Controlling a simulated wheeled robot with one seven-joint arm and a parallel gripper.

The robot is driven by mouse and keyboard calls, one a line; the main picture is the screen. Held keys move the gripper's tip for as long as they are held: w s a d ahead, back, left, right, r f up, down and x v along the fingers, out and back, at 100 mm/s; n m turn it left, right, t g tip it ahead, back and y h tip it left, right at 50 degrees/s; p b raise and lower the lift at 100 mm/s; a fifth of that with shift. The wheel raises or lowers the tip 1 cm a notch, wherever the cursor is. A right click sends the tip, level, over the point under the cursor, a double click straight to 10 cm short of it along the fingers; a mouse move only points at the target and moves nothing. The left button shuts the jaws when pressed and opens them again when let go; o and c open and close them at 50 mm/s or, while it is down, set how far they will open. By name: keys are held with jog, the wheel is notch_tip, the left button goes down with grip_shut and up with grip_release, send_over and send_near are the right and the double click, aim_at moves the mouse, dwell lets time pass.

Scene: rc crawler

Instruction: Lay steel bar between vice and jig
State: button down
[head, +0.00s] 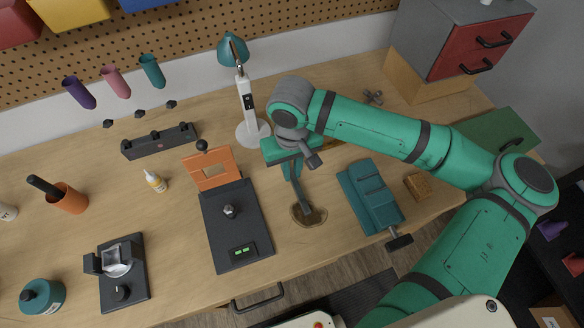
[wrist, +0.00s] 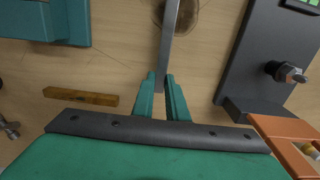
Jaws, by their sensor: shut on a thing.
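My gripper (head: 296,178) is shut on the grey steel bar (head: 304,200), between the vice and the jig. In the wrist view the fingertips (wrist: 161,82) close on the near part of the bar (wrist: 169,40), which runs away to the top edge. I cannot tell whether the bar touches the table. The teal vice (head: 366,198) stands to the right in the head view and shows at upper left in the wrist view (wrist: 45,22). The black jig plate (head: 225,232) with a bolt (head: 229,211) lies to the left; the wrist view shows it at right (wrist: 258,55).
A round brown patch (head: 308,219) lies on the table by the bar's far end. An orange frame (head: 211,170) adjoins the jig. A brown strip (wrist: 82,97) lies near my gripper. A lamp (head: 247,100) stands behind. A brown block (head: 418,187) sits right of the vice.

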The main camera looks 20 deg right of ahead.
jog(key=shift+s+f, duration=0.1)
jog(key=c, duration=1.7)
grip_release()
jog(key=shift+c, duration=0.2)
notch_tip(320, 180, up, 12)
